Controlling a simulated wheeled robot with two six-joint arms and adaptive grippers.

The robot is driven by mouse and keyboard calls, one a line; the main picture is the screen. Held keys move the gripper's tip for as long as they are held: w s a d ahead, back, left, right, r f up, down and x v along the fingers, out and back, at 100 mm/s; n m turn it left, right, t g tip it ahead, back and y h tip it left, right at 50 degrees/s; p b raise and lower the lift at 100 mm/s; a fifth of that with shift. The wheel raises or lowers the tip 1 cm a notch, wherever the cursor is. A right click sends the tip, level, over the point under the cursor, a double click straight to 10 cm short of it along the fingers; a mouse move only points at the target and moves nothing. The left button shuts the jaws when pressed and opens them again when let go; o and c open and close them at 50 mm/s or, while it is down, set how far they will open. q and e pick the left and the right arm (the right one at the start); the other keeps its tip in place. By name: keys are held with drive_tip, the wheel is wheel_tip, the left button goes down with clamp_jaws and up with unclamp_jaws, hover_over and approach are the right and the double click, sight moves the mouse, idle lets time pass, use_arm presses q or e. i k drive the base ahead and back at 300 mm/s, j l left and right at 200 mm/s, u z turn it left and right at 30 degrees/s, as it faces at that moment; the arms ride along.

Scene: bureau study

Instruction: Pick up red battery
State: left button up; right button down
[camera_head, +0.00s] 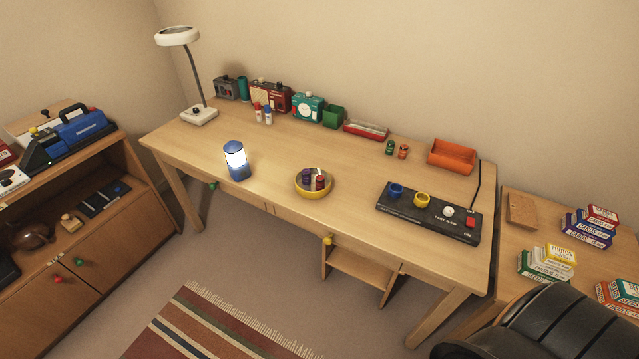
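A yellow bowl (301,190) stands near the middle of the wooden desk. Several small upright cylinders that look like batteries stand in it; a dark red one (320,183) is at the right, and a purple one (307,180) is beside it at the left. Their lower ends are hidden by the bowl's rim. Neither of my grippers shows in the head view.
A lit blue lantern (236,163) stands left of the bowl. A black panel (425,216) with coloured cups and buttons lies to its right. Boxes line the desk's back, with an orange tray (452,156) at back right. Bare desk (350,165) surrounds the bowl.

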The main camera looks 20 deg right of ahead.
sight(320, 178)
drive_tip(key=z, duration=0.4)
drive_tip(key=i+j+z, duration=0.1)
drive_tip(key=z, duration=0.3)
drive_tip(key=j+z, duration=0.1)
drive_tip(key=z, duration=0.35)
drive_tip(key=i+j+z, duration=0.1)
drive_tip(key=z, duration=0.3)
drive_tip(key=j+z, duration=0.1)
drive_tip(key=z, duration=0.3)
drive_tip(key=j+z, duration=0.25)
drive_tip(key=j, duration=0.25)
drive_tip(key=j+z, duration=0.2)
drive_tip(key=j, duration=0.3)
drive_tip(key=j+z, duration=0.25)
drive_tip(key=j, duration=0.25)
drive_tip(key=k+j+z, duration=0.25)
drive_tip(key=j, duration=0.2)
drive_tip(key=j+z, duration=0.2)
drive_tip(key=j, duration=0.25)
